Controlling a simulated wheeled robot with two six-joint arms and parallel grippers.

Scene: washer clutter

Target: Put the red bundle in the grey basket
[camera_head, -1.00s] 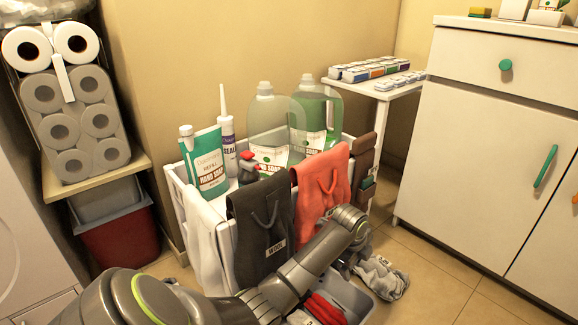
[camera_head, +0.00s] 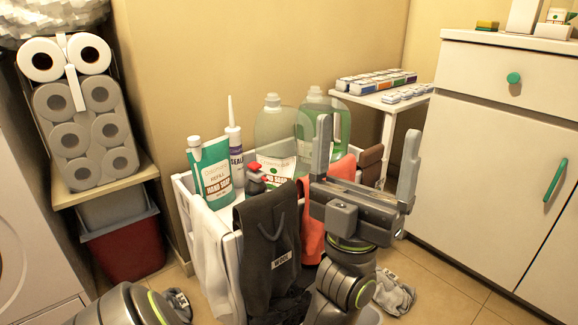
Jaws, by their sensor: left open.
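My left gripper (camera_head: 367,128) is raised in front of the cart, its two fingers pointing up and spread wide. It is open with nothing between the fingers. The arm below it covers the lower middle of the picture. Only a sliver of the grey basket (camera_head: 371,314) shows at the bottom edge, beside my arm. The red bundle is hidden now, behind my arm or below the picture. My right gripper is not in view.
A white cart (camera_head: 188,190) holds soap bottles, with a dark bag (camera_head: 268,240) and a coral bag (camera_head: 312,222) hanging in front. Grey cloth bundles lie on the floor at right (camera_head: 394,296) and left (camera_head: 178,304). A white cabinet (camera_head: 480,150) stands right.

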